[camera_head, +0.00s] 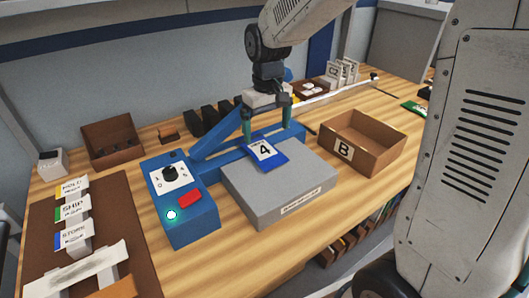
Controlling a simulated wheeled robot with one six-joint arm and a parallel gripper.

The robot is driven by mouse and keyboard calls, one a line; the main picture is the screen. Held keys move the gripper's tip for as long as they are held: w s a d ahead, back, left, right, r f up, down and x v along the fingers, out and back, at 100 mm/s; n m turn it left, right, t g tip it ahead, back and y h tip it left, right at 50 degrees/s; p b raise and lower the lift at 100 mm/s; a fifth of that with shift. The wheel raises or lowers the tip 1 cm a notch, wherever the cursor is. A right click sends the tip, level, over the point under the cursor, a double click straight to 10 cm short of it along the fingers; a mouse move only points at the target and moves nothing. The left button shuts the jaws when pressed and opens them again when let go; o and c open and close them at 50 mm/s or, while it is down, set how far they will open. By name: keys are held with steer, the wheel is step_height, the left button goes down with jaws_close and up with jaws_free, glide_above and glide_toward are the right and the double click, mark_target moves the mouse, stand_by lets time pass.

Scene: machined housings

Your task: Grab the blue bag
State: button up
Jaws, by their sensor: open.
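The blue bag (265,153) lies flat on the grey block (262,195) near its back edge and carries a white label with a "4". My gripper (266,130) points down just behind and above the bag, with its two teal fingers apart, one on each side. The fingers are open. I cannot tell whether the fingertips touch the bag.
A brown bin marked "B" (361,141) stands to the right of the block. A blue control box (181,205) with a dial and red button stands to the left. A blue frame (217,143) runs behind the block.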

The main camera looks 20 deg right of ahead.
mark_target(268, 153)
step_height(268, 153, down, 8)
steer(key=shift+d+r, duration=0.1)
steer(key=c, duration=1.2)
steer(key=shift+r, duration=0.15)
